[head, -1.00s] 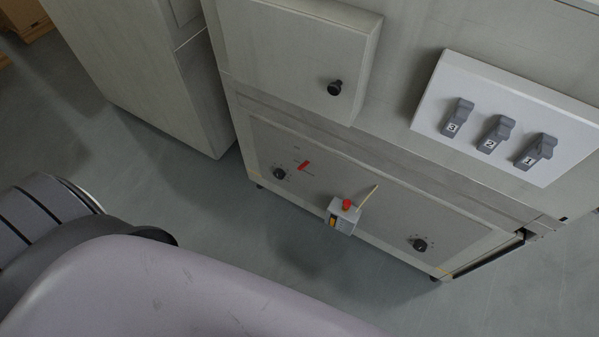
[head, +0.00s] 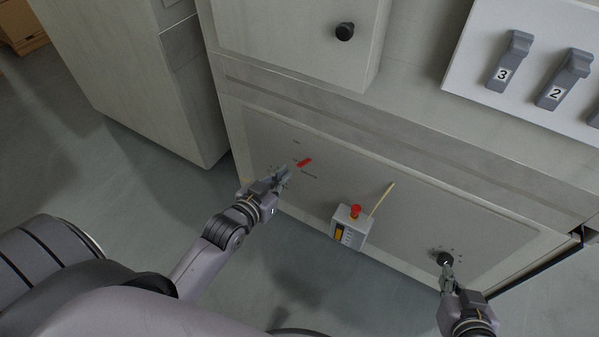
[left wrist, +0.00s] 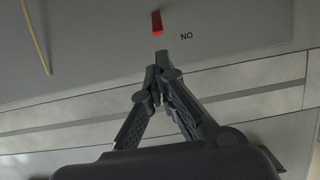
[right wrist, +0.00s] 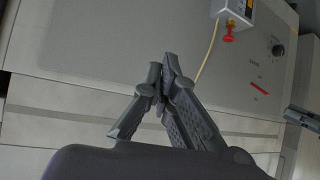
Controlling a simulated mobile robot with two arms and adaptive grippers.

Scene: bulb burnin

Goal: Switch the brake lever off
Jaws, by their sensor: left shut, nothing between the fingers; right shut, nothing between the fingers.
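The red lever (head: 304,163) sits on the lower grey panel, tilted, among small printed marks. It also shows in the left wrist view (left wrist: 157,22), just beyond the fingertips, and in the right wrist view (right wrist: 259,88). My left gripper (head: 286,174) is shut and empty, close to the lever's lower left in the head view. In the left wrist view its fingertips (left wrist: 158,62) appear apart from the lever, though depth is hard to judge. My right gripper (head: 446,270) is shut and empty at the panel's right, by a black knob (head: 444,258); contact is unclear.
A small box with a red button (head: 355,211) stands out from the panel between my grippers, with a pale cable (head: 382,198). Numbered grey switches (head: 508,60) are on a white plate at upper right. A second dark knob (right wrist: 277,48) is near the lever.

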